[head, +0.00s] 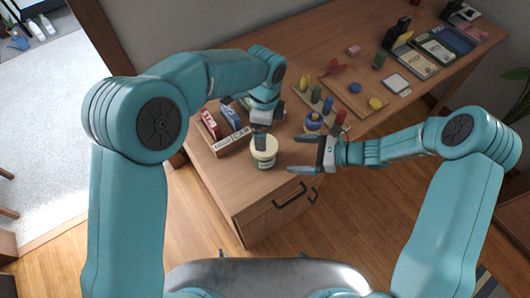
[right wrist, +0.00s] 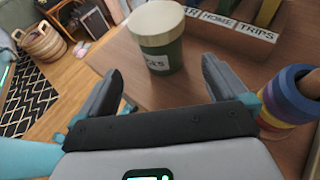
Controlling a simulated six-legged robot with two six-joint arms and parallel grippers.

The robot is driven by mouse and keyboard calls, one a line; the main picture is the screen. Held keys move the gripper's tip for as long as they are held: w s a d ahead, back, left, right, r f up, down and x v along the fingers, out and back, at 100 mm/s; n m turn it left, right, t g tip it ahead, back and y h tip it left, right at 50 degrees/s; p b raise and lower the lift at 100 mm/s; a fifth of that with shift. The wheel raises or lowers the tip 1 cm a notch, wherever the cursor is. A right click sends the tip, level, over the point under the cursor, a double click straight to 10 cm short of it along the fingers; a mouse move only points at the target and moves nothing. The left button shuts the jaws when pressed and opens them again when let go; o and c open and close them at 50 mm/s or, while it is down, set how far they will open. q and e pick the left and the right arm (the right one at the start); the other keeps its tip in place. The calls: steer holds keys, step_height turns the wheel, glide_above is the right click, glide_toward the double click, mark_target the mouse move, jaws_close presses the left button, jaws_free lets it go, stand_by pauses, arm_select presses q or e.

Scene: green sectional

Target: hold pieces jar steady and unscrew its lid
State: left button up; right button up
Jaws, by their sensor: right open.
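The pieces jar (head: 264,160) stands upright near the desk's front left corner. In the right wrist view the jar (right wrist: 164,58) has a dark green body, a pale label and a broad cream lid (right wrist: 155,20), which sits on it. My right gripper (head: 303,154) is open, its fingers pointing left toward the jar. In the right wrist view the jar is beyond the open fingertips (right wrist: 161,68), with nothing between them. My left gripper (head: 260,135) points down over the far side of the jar lid. Its jaw opening and any contact are hidden.
A wooden box (head: 232,147) lettered "HOME TRIPS" stands behind and left of the jar. A stack of coloured rings (head: 313,123) stands close behind my right gripper. A tray with coloured pegs (head: 316,96) is farther back. The desk's front edge is close to the jar.

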mark_target(266, 154)
arm_select(q)
steer(key=shift+w+a+f, duration=0.1)
steer(key=shift+a, duration=0.05)
arm_select(e)
steer(key=x, duration=1.1)
steer(key=shift+w+a+f, duration=0.1)
